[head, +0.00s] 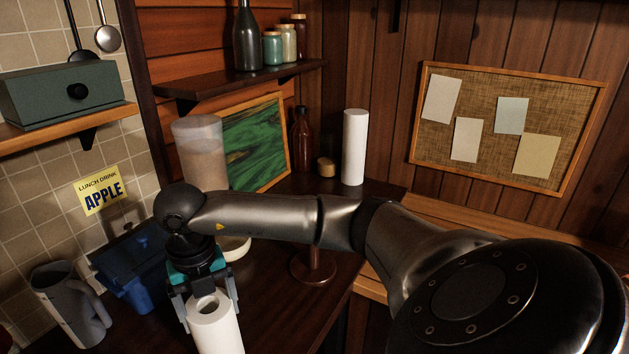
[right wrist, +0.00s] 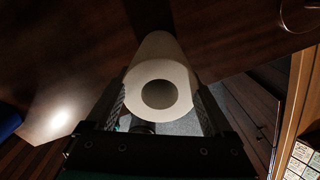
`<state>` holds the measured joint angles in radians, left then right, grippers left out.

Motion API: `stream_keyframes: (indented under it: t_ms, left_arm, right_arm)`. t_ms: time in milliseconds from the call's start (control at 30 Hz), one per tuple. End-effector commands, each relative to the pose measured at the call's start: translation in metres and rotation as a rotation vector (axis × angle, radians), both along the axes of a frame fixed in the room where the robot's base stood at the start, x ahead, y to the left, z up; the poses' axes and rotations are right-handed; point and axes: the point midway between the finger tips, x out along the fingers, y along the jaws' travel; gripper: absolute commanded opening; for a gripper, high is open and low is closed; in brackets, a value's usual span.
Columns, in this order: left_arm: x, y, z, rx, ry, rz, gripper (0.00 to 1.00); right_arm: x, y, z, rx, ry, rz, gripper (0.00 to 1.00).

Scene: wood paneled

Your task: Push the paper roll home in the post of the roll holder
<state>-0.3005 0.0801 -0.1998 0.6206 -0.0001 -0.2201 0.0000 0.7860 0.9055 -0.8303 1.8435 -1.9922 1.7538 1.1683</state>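A white paper roll (head: 219,335) with a hollow core is at the bottom of the head view, its top end facing up. My right gripper (head: 208,306) has its fingers on both sides of the roll near that end and appears shut on it. In the right wrist view the roll (right wrist: 176,72) lies between the two fingers (right wrist: 160,105). Whether its lower end touches the counter is not clear. The roll holder (head: 313,268), with a round brown base and a post, stands right of the gripper. My right arm hides the post's upper part. My left gripper is not in view.
Another white roll (head: 355,147) stands upright at the back of the dark counter (head: 275,322). A grey jug (head: 70,305) and a blue bin (head: 135,268) are left of the gripper. A clear container (head: 200,152), a bottle (head: 302,140) and a green picture (head: 252,142) stand behind my arm.

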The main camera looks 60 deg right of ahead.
Motion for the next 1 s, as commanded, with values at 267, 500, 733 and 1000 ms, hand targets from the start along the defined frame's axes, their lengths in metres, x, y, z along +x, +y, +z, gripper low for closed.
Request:
stream_keyframes:
  t_ms: [267,500,733,1000]
  left_arm:
    - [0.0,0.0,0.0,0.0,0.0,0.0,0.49]
    - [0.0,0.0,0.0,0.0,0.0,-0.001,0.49]
    - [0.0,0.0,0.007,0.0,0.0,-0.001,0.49]
    - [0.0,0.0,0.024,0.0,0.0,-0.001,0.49]
  right_arm:
    - [0.0,0.0,0.0,0.0,0.0,0.0,0.47]
    - [0.0,0.0,0.0,0.0,-0.001,0.0,0.23]
    - [0.0,0.0,0.01,0.0,-0.002,0.0,0.23]
    - [0.0,0.0,0.032,0.0,-0.001,0.0,0.23]
